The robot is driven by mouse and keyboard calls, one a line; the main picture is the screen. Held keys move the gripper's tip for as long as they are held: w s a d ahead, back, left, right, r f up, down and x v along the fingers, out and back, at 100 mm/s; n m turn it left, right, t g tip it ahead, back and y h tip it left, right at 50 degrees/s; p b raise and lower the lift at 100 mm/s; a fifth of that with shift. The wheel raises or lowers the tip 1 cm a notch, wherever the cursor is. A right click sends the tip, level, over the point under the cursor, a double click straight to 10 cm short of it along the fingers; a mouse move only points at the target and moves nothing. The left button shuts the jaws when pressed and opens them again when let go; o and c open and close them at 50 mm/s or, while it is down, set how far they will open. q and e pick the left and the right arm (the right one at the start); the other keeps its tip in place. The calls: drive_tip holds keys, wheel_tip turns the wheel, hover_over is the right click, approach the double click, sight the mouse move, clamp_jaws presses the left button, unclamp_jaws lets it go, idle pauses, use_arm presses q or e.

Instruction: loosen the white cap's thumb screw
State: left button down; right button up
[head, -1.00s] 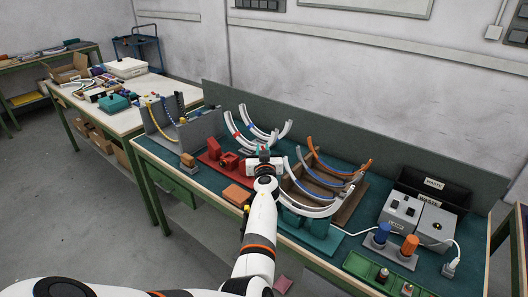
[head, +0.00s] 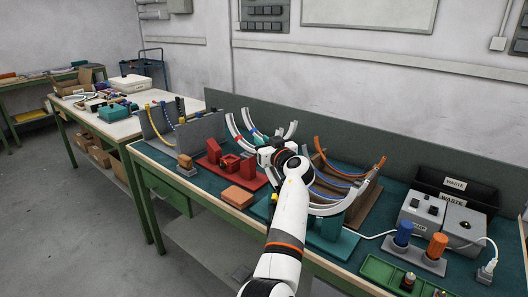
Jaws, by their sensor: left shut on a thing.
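My left gripper (head: 267,154) is in the middle of the teal bench, among the curved arcs, between the red fixture and the brown rack. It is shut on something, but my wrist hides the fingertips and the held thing. White arcs (head: 237,133) rise beside and behind the gripper. A white-grey arc (head: 328,209) with a blue part curves just right of my wrist. I cannot make out the white cap or its thumb screw. My right gripper is out of view.
A red fixture (head: 246,179) and an orange block (head: 238,196) lie left of my arm. A brown rack (head: 361,203) with orange and blue arcs stands to its right. Grey control boxes (head: 428,217), blue (head: 403,232) and orange (head: 437,246) knobbed posts and a green tray (head: 380,272) fill the right end.

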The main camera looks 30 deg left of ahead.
use_arm(q)
drive_tip(key=shift+f, duration=0.15)
drive_tip(key=c, duration=1.3)
unclamp_jaws()
